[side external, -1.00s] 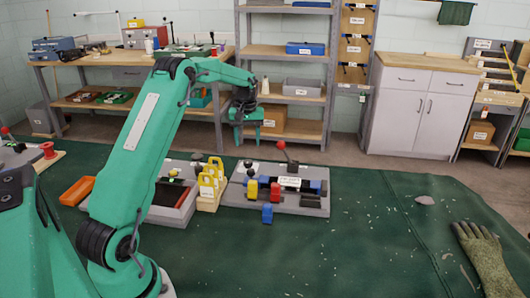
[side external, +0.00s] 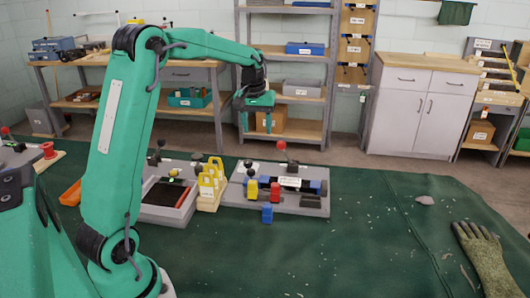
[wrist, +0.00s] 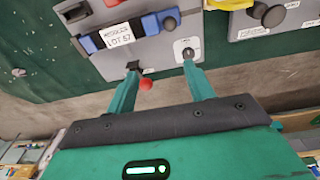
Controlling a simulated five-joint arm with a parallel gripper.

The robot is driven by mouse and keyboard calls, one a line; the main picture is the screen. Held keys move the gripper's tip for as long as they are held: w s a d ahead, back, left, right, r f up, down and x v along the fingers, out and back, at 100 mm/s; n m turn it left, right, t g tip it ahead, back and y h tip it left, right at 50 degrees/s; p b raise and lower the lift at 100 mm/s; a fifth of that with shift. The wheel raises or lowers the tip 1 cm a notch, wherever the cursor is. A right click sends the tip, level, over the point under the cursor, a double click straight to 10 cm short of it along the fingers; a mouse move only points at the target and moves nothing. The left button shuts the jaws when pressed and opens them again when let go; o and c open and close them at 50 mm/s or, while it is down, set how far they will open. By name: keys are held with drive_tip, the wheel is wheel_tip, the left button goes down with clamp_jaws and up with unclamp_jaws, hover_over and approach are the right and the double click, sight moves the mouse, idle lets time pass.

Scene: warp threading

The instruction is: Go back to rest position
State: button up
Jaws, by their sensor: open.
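My gripper (side external: 257,122) hangs in the air behind and above the grey fixture board (side external: 230,198) in the side view. It points down, and its two fingers are apart with nothing visible between them. In the wrist view the open fingers of my gripper (wrist: 160,72) stand over the board's edge. A red lever knob (wrist: 146,85) shows between them, seemingly below. In the side view, a yellow block (side external: 252,190), a red block (side external: 275,192) and a blue block (side external: 267,213) show there.
A glove (side external: 484,255) and a grey lump (side external: 425,200) lie at right on the green mat (side external: 350,245). Its middle is mostly clear.

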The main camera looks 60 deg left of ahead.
drive_tip(key=s+d+r+m+t, duration=0.2)
drive_tip(key=s+d+r+m, duration=0.35)
drive_tip(key=s+d, duration=0.7)
drive_tip(key=s+d+f+m+t, duration=0.1)
drive_tip(key=s+d+m+t, duration=0.1)
drive_tip(key=s+d, duration=0.6)
drive_tip(key=s+m, duration=0.1)
drive_tip(key=s, duration=0.2)
drive_tip(key=shift+s+d+f+h, duration=0.2)
drive_tip(key=shift+d+h, duration=0.1)
drive_tip(key=shift+d, duration=0.05)
